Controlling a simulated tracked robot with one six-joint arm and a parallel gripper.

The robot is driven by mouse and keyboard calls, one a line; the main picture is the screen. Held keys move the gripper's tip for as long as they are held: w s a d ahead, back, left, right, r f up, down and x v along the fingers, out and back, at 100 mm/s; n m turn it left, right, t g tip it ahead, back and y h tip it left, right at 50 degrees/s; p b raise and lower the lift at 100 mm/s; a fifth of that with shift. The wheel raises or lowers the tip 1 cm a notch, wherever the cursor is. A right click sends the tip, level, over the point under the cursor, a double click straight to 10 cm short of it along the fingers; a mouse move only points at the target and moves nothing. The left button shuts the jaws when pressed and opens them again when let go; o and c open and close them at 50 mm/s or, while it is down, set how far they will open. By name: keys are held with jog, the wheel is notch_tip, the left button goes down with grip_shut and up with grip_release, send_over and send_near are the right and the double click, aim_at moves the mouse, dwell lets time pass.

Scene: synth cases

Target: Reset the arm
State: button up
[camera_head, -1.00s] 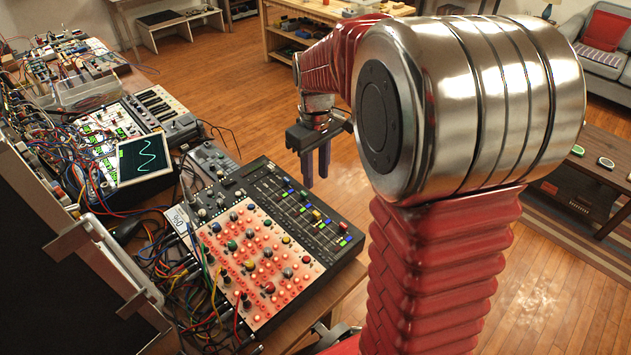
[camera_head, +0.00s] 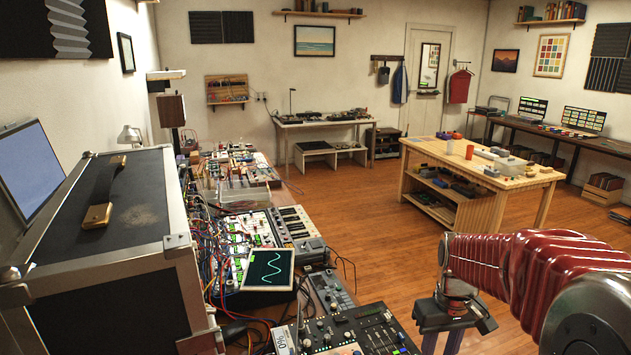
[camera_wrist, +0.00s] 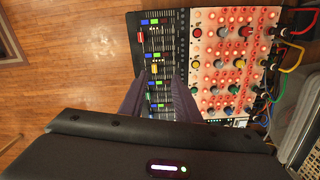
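My gripper (camera_head: 442,343) hangs at the end of my red arm, low in the head view and to the right of the mixer (camera_head: 362,330). Its fingers point down and the lower frame edge cuts them off. In the wrist view my gripper (camera_wrist: 160,82) shows two dark fingers apart, with nothing between them. No contact with the mixer is visible.
Gear and loose cables crowd the left bench, including a scope screen (camera_head: 267,269) and a large black case (camera_head: 110,250). A wooden workbench (camera_head: 480,178) stands behind my arm. Open wood floor (camera_head: 370,230) lies between them.

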jog(key=s+a+r+t, duration=0.2)
jog(key=s+a+r, duration=0.3)
jog(key=s, duration=0.3)
jog(key=s+a+r+m+t, duration=0.1)
jog(key=s+a+r+t, duration=0.2)
jog(key=s, duration=0.5)
jog(key=shift+a+r, duration=0.85)
jog(key=shift+a, duration=0.15)
dwell(0.3)
